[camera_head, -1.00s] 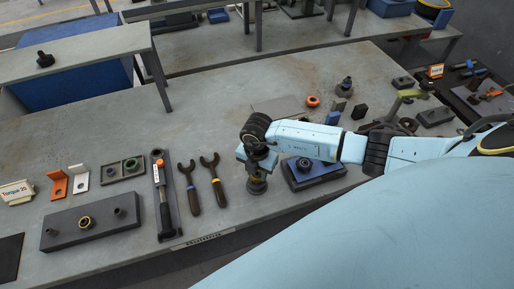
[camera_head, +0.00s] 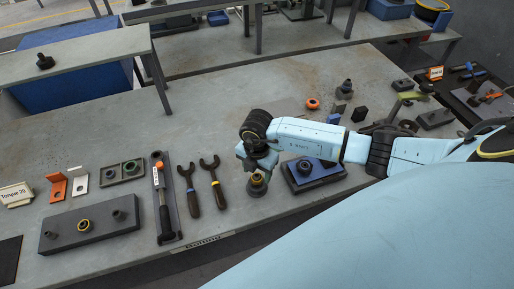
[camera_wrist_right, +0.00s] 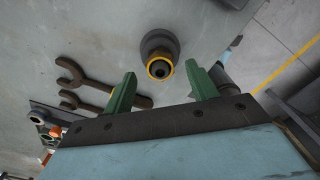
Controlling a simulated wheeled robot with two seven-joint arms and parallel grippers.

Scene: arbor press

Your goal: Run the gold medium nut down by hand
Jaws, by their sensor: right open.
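The gold-ringed nut (camera_head: 257,179) sits on a round dark stand (camera_head: 257,190) near the bench's front edge. In the right wrist view, the nut (camera_wrist_right: 160,67) shows its yellow rim and dark centre, on the grey round stand (camera_wrist_right: 157,43). My right gripper (camera_head: 257,164) is just above it in the head view. Its two green fingers are apart, with the nut between and beyond their tips, and nothing is held. How far the nut sits down its thread is hidden. My left gripper is not in view.
Two open-ended wrenches (camera_head: 211,181) and a torque wrench (camera_head: 161,195) lie left of the stand. A blue-based fixture (camera_head: 318,178) is close on the right. The bench behind is mostly clear.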

